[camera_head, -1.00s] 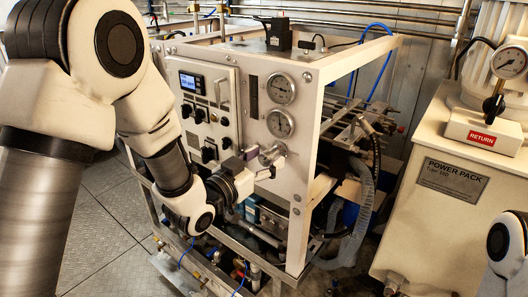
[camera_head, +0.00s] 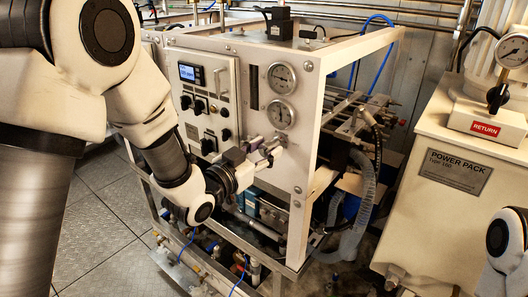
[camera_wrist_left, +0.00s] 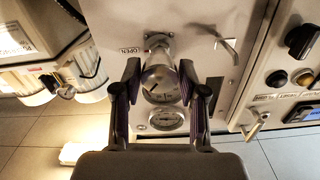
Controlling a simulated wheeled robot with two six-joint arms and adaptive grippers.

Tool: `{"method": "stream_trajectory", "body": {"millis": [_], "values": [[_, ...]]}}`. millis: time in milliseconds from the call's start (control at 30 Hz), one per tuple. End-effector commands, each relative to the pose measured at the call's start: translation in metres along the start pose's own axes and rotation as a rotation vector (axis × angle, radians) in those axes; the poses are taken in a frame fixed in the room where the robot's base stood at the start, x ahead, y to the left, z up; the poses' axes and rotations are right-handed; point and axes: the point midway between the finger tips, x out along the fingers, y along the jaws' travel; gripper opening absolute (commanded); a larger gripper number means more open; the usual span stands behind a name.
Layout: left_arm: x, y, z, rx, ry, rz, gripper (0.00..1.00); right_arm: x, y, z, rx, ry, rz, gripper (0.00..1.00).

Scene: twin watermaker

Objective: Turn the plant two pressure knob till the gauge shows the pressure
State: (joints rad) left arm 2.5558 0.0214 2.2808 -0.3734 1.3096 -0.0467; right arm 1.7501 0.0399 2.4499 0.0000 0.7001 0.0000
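The plant two panel (camera_head: 232,85) is on the white frame, with two round gauges, an upper one (camera_head: 282,78) and a lower one (camera_head: 279,115). My left gripper (camera_head: 272,150) is just below the lower gauge, in front of the pressure knob, which it largely hides in the head view. In the left wrist view a metallic knob (camera_wrist_left: 158,46) stands beside an OPEN label, ahead of the fingertips. There the left gripper (camera_wrist_left: 160,68) has its fingers apart, with gaps beside the knob. Both gauges show between the fingers; their readings are too small to tell. My right gripper is out of view.
A lit display (camera_head: 191,73) and several dark switches sit on the panel's left. A lever handle (camera_wrist_left: 225,42) shows near the knob in the wrist view. The power pack (camera_head: 440,180) stands at right. Hoses (camera_head: 358,205) hang beside the frame.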

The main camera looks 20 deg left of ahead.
Motion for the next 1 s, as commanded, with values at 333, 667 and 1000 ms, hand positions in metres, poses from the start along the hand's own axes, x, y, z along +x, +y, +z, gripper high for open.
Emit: {"method": "stream_trajectory", "body": {"millis": [333, 667, 1000], "values": [[-0.001, 0.0, 0.0, -0.001, -0.002, 0.0, 0.61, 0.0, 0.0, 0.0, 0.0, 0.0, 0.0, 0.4], [-0.057, -0.001, 0.0, -0.007, -0.002, -0.002, 0.61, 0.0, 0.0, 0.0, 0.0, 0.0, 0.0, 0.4], [-0.075, 0.0, 0.0, 0.0, -0.001, 0.0, 0.61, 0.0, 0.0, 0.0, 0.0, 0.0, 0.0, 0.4]]}}
